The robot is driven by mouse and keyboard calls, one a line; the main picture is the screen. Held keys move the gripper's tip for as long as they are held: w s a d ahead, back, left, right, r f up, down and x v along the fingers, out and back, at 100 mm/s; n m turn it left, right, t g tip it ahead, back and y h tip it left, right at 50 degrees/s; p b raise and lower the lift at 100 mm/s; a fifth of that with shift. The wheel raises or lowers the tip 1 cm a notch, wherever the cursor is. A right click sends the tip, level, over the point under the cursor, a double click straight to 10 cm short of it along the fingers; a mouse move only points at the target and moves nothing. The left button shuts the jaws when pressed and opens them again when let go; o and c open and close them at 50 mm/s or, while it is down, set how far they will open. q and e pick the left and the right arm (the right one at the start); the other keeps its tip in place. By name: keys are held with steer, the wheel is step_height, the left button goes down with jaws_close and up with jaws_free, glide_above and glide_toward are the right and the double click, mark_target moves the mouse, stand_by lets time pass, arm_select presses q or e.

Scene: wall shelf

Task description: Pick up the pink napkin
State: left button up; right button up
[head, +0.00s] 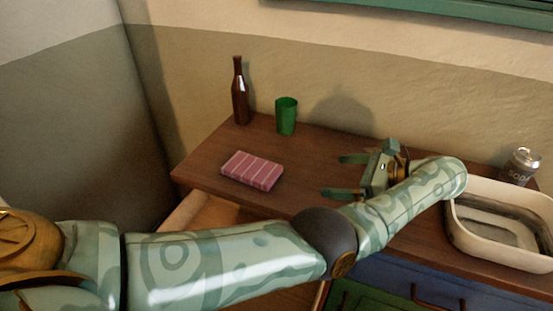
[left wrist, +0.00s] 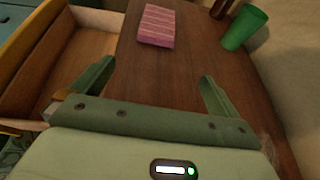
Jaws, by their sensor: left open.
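The pink napkin (head: 252,170) is a folded, striped block lying flat on the brown wooden top, left of centre in the head view. It also shows in the left wrist view (left wrist: 157,25), at the top, beyond the fingertips. My left gripper (head: 341,175) is open and empty above the wooden top, to the right of the napkin and apart from it. Its two fingers point left toward the napkin. In the left wrist view the fingers (left wrist: 155,72) are spread wide with bare wood between them. My right gripper is not in view.
A green cup (head: 286,116) and a brown bottle (head: 240,92) stand behind the napkin. An open drawer (left wrist: 88,40) lies below the top's front edge. The wood between gripper and napkin is clear.

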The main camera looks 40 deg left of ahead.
arm_select(q)
steer(key=b, duration=0.1)
steer(key=a+f+b, duration=0.2)
steer(key=shift+s+a+b, duration=0.25)
steer(key=shift+b, duration=0.15)
steer(key=b, duration=0.3)
glide_toward(276, 176)
steer(key=x, duration=0.3)
steer(key=shift+w+f, duration=0.15)
steer(key=shift+w, duration=0.05)
steer(key=shift+a, duration=0.25)
steer(key=b+x, duration=0.2)
steer(key=x, duration=0.2)
steer(key=shift+s+a+f, duration=0.2)
steer(key=shift+a+f, duration=0.05)
steer(key=shift+f, duration=0.05)
steer(key=shift+a, duration=0.2)
steer(key=c, duration=0.9)
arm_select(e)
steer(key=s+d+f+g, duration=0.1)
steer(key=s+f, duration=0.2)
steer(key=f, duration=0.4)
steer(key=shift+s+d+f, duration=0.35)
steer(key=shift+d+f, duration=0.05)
